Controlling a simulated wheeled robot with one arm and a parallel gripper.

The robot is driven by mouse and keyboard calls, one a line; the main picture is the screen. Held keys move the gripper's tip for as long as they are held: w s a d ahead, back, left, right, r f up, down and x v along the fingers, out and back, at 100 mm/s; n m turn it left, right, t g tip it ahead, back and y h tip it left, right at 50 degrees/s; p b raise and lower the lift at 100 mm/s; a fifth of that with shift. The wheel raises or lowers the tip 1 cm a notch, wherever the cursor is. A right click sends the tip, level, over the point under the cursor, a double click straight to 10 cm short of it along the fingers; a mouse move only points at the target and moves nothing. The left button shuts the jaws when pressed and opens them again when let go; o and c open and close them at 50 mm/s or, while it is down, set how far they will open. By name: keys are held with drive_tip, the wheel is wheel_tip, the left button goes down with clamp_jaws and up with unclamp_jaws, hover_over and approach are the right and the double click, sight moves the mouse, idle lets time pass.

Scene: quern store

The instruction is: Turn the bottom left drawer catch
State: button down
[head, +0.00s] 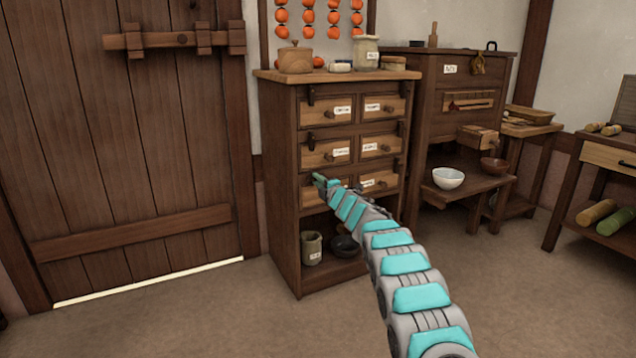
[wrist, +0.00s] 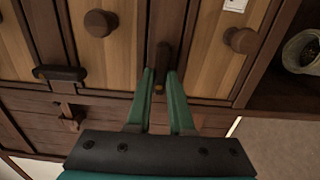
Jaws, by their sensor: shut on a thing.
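The drawer cabinet (head: 283,130) stands in the middle of the head view, with three rows of two small drawers. The bottom left drawer (head: 310,198) is partly hidden behind my gripper (head: 319,180); its knob and front show at the right of the wrist view (wrist: 215,62). In the wrist view my gripper's green fingers (wrist: 159,78) are closed around the dark wooden catch (wrist: 163,58) beside that drawer. This catch points up the picture, crosswise to the middle left drawer's catch (wrist: 60,73), which lies sideways there. The drawer looks closed.
An open shelf below the drawers holds a grey jar (head: 312,247) and a dark bowl (head: 345,245). Jars stand on the cabinet top (head: 340,76). A plank door (head: 130,150) is left; a mill chest (head: 425,100) with a white bowl (head: 448,178) is right.

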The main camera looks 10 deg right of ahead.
drive_tip(key=c, duration=0.8)
unclamp_jaws()
drive_tip(key=shift+s+d+f+b, duration=0.1)
drive_tip(key=shift+s+f+b, duration=0.1)
drive_tip(key=shift+s+b, duration=0.25)
drive_tip(key=shift+s+r, duration=0.1)
drive_tip(key=shift+s, duration=0.2)
drive_tip(key=shift+s+d+b, duration=0.3)
drive_tip(key=shift+s+b, duration=0.05)
drive_tip(key=shift+b, duration=0.05)
drive_tip(key=b+v, duration=0.1)
drive_tip(key=v, duration=0.4)
drive_tip(key=shift+s, duration=0.25)
